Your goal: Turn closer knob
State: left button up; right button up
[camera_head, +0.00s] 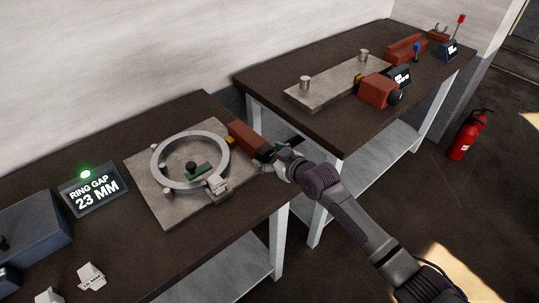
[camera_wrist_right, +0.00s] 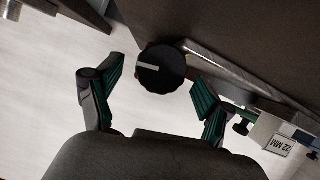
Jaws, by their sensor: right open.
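The closer knob (camera_wrist_right: 161,69) is black, round and ridged, with a white pointer line pointing left in the right wrist view. It belongs to the red block (camera_head: 246,138) on the near bench; in the head view my gripper mostly hides it. My right gripper (camera_head: 279,160) is at the outer end of that block. In the wrist view its green-padded fingers (camera_wrist_right: 158,78) are open on either side of the knob, with visible gaps. A split metal ring (camera_head: 221,147) lies on the plate beside the block. My left gripper is not in view.
A display (camera_head: 93,194) reads "RING GAP 23 MM" under a lit green lamp. A piece labelled 22 MM (camera_wrist_right: 280,147) shows near my right finger. A fire extinguisher (camera_head: 465,135) stands on the floor.

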jog(key=c, duration=1.2)
jog(key=shift+n+h+p, duration=0.3)
jog(key=shift+n+p, duration=0.15)
jog(key=shift+n, duration=0.05)
jog(key=o, duration=1.2)
jog(key=shift+s, duration=0.15)
jog(key=v, duration=1.2)
jog(key=shift+f, duration=0.15)
